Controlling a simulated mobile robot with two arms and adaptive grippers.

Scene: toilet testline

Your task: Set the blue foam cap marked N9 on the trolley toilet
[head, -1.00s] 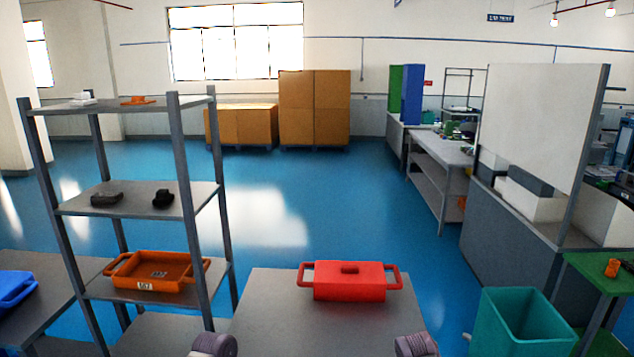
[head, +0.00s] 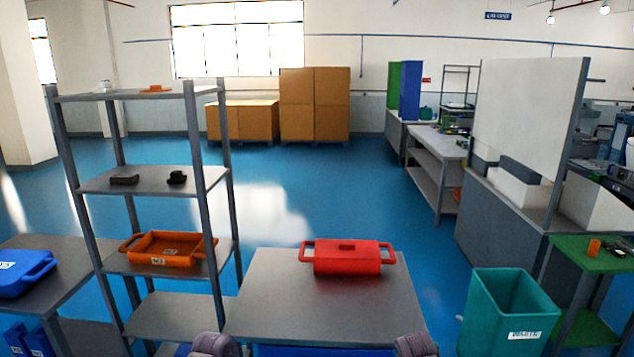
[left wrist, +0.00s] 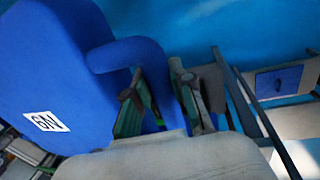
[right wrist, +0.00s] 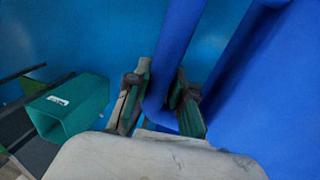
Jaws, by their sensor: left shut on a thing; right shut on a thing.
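The blue foam cap (left wrist: 75,50) has a white label reading N9, upside down in the left wrist view. My left gripper (left wrist: 157,80) is shut on its curved handle at one end. In the right wrist view my right gripper (right wrist: 162,78) is shut on another blue bar of the cap (right wrist: 255,110), so both arms hold it. In the head view only a blue strip (head: 325,351), probably the cap, shows at the bottom edge, in front of the grey table. The grippers' fingers are out of that view. I cannot make out the trolley toilet.
A red handled box (head: 347,259) sits on the grey table (head: 270,310). An open shelf rack (head: 150,309) holding an orange tray (head: 168,250) stands left. A teal bin (head: 508,300) stands right. Another blue piece (head: 22,272) lies on the far-left table. Blue floor is open beyond.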

